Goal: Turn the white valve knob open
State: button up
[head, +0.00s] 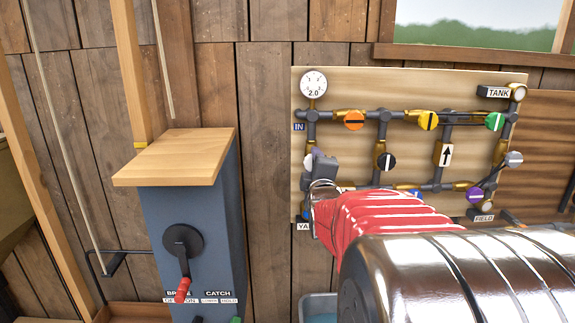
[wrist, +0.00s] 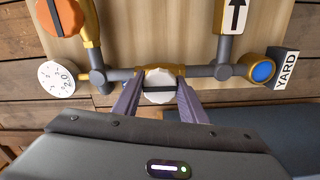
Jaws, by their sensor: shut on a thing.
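The white valve knob (wrist: 158,80) sits on a brass-coloured valve body in the grey pipe run. A dark bar crosses its face, lying level in the wrist view, along the line of the pipe. My gripper (wrist: 159,95) is shut on the knob, with one finger at each side of it. In the head view my gripper (head: 322,172) is at the left pipe of the board, below the gauge. There it hides most or all of the knob.
The pipe board (head: 345,85) carries a gauge (head: 313,84), an orange knob (head: 354,120), a yellow knob (head: 427,120), a green knob (head: 494,121) and a purple knob (head: 474,195). A blue knob (wrist: 263,71) is beside the YARD label. A grey cabinet (head: 190,215) with a red-handled lever stands left.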

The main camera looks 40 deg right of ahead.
jog(key=shift+a+f, duration=0.1)
jog(key=shift+f, duration=0.05)
jog(key=o, duration=1.1)
jog(key=shift+c, duration=0.2)
jog(key=v, duration=1.3)
jog(key=shift+s+a, duration=0.25)
